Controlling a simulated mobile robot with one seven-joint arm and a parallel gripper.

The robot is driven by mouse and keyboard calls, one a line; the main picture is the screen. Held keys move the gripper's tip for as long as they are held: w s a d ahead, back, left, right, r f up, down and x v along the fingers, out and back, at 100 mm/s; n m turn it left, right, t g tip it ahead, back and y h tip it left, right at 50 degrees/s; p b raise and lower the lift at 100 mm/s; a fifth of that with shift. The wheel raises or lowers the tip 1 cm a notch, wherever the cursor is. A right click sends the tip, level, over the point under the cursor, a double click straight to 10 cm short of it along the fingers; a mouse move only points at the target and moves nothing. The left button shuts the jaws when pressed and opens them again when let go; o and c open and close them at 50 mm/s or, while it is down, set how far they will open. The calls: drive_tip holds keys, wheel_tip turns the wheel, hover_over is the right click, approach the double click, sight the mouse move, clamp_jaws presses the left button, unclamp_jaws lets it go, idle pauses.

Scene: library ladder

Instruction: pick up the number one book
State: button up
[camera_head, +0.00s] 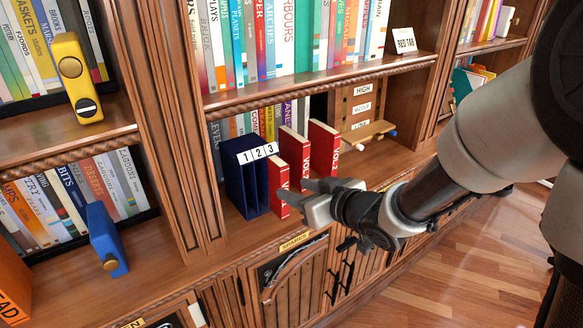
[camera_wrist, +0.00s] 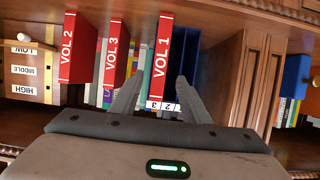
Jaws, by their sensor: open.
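The number one book is a red book marked VOL 1 (camera_wrist: 161,48). It stands upright at the right edge of a dark blue holder labelled 1, 2, 3 (camera_head: 233,170). In the head view the red book (camera_head: 275,178) shows below label 3; I cannot tell whether it is inside that slot. My gripper (camera_head: 300,194) is open, in front of the book, its fingers partly covering it. In the wrist view the fingers (camera_wrist: 156,95) lie either side of the VOL 1 spine; contact is unclear. VOL 3 (camera_head: 295,150) and VOL 2 (camera_head: 325,148) stand upright to the right.
A wooden rack labelled HIGH, MIDDLE, LOW (camera_head: 362,108) stands right of the books. A shelf of books (camera_head: 320,88) runs above. A yellow block (camera_head: 76,78) and a blue block (camera_head: 106,240) stand on shelves at left. Carved posts flank the bay.

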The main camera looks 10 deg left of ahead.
sight(285, 184)
drive_tip(key=b+x, duration=0.1)
drive_tip(key=x, duration=0.6)
drive_tip(key=shift+w+r, duration=0.1)
drive_tip(key=shift+r, duration=0.2)
clamp_jaws()
